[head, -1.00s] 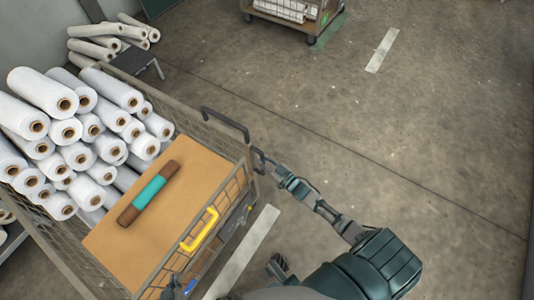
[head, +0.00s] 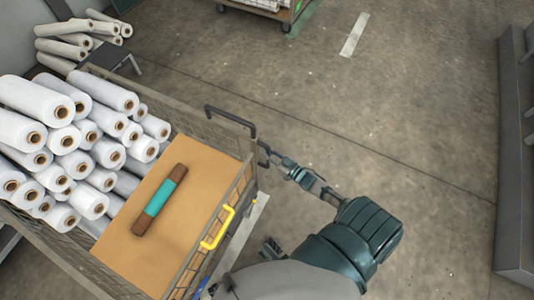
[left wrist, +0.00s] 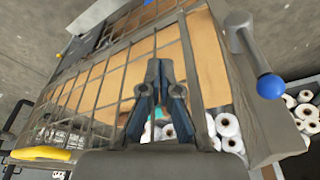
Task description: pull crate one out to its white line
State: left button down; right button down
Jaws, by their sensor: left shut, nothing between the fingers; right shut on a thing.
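The crate, a wire-mesh cart, stands at the left of the head view with its mesh front (head: 237,203) facing right. It holds white rolls (head: 75,145), a brown board (head: 125,255) and a brown-and-teal roller (head: 160,200). A white line (head: 246,232) lies on the floor close beside the crate front, partly hidden by the crate and my arm. My right gripper (head: 263,153) is shut at the crate's corner, by the dark handle (head: 230,115); the exact grip is small. My left gripper (left wrist: 158,80) is shut and empty in front of the mesh.
A yellow handle (head: 217,228) is on the crate front. A blue-knobbed lever (left wrist: 270,86) shows in the left wrist view. Another cart (head: 262,8) and white line (head: 354,35) are at the back. A grey machine (head: 514,160) stands at the right edge; the floor between is clear.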

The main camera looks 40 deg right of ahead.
jog(key=c, duration=1.3)
grip_release()
jog(key=shift+o, duration=1.2)
jog(key=shift+s+d+f, duration=0.1)
jog(key=shift+d, duration=0.2)
jog(key=s+d, duration=0.2)
jog(key=s, duration=0.9)
jog(key=shift+s+d+f, duration=0.15)
jog(key=shift+s+d, duration=0.05)
jog(key=shift+s, duration=0.2)
jog(key=shift+d, duration=0.1)
